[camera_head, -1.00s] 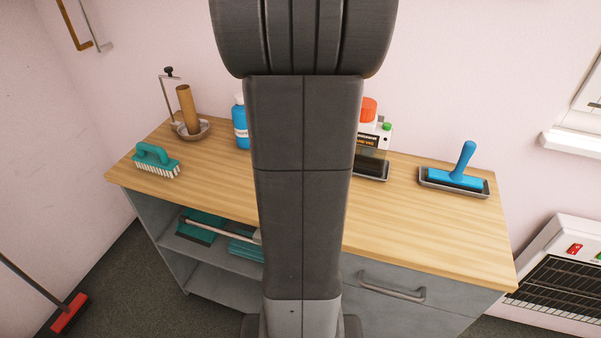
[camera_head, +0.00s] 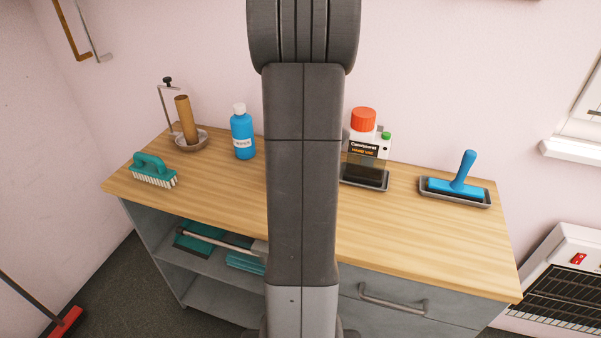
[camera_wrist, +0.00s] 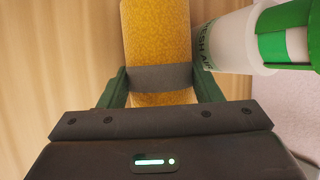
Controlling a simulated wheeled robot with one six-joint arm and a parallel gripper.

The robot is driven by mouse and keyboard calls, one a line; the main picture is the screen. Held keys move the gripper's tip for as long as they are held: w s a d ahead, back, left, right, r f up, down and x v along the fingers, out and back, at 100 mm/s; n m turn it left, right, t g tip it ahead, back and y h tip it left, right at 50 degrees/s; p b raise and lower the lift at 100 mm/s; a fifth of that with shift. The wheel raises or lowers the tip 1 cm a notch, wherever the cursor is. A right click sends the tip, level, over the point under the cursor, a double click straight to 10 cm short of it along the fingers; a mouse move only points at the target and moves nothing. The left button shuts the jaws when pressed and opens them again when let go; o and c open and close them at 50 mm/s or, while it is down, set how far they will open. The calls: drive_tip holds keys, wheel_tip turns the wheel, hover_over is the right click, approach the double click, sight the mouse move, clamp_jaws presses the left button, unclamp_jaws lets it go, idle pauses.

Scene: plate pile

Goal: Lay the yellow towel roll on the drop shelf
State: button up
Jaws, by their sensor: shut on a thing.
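The yellow towel roll (camera_wrist: 156,35) is in the wrist view, with a grey band around its middle. My gripper (camera_wrist: 162,82) is shut on it, with a green finger on each side of the band. The roll's far end runs out of the top of the picture. In the head view my arm hides the gripper and the roll. I cannot pick out a drop shelf for sure; an open lower shelf (camera_head: 215,265) shows in the cabinet at left.
A white and green container (camera_wrist: 235,40) is close to the roll's right in the wrist view. On the wooden counter (camera_head: 410,230) stand a teal brush (camera_head: 152,171), a blue bottle (camera_head: 242,135), a red-capped bottle (camera_head: 362,140) and a blue-handled tool in a tray (camera_head: 458,183). The counter's front is clear.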

drive_tip(key=shift+r, duration=0.1)
drive_tip(key=o, duration=0.7)
drive_tip(key=shift+f, duration=0.2)
drive_tip(key=shift+o, duration=0.5)
drive_tip(key=shift+r, duration=0.1)
